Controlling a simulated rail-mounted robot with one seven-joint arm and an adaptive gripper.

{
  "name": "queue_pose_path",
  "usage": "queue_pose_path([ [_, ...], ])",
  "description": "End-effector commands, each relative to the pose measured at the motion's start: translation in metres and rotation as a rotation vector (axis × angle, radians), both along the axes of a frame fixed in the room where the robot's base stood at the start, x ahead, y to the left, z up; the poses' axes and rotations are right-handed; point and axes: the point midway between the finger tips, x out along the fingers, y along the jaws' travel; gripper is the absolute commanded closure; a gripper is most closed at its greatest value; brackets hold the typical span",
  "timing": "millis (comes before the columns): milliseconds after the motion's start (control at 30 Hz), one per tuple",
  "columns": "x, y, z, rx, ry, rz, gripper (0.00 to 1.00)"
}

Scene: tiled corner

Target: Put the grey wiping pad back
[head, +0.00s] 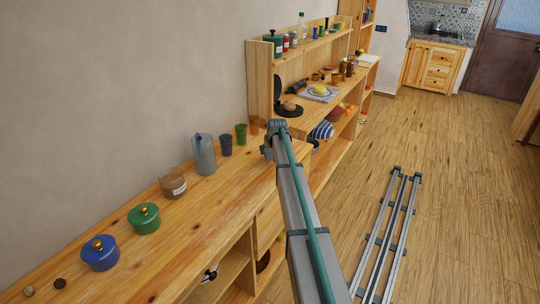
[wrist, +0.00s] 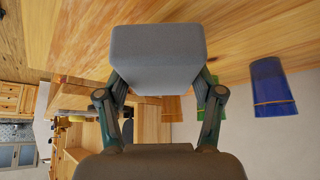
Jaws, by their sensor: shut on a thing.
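The grey wiping pad (wrist: 158,52) is a block with rounded edges, held between the two fingers of my gripper (wrist: 160,82) in the wrist view. My gripper is shut on it. In the head view my gripper (head: 274,135) is at the right end of the lower wooden counter, near the orange cup. I cannot make out the pad in the head view. In the wrist view the wooden counter top (wrist: 60,35) lies behind the pad; I cannot tell whether they touch.
On the counter (head: 192,226) stand a blue cup (head: 226,145), green cup (head: 241,133), orange cup (head: 254,125), grey pitcher (head: 204,155), glass jar (head: 173,182), green pot (head: 144,218) and blue pot (head: 100,252). A shelf unit (head: 260,80) with a plate (head: 320,93) stands beyond.

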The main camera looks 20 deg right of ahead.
Motion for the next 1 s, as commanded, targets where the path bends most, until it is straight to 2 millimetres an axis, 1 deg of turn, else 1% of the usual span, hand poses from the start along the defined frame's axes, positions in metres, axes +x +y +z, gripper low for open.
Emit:
queue_pose_path([
  [67,0.008,-0.002,-0.006,0.0,0.001,0.0,0.66],
  [133,0.004,-0.001,-0.014,0.001,0.003,0.0,0.66],
  [300,0.004,-0.001,-0.032,0.0,0.001,0.0,0.66],
  [700,0.005,-0.001,-0.04,0.0,0.0,0.0,0.66],
  [733,0.005,-0.001,-0.04,0.0,0.0,0.0,0.32],
  [867,0.004,-0.001,-0.039,0.0,0.0,0.0,0.1],
  [900,0.004,-0.001,-0.039,0.0,0.0,0.0,0.08],
  [1000,0.004,-0.001,-0.039,0.0,0.0,0.0,0.08],
])
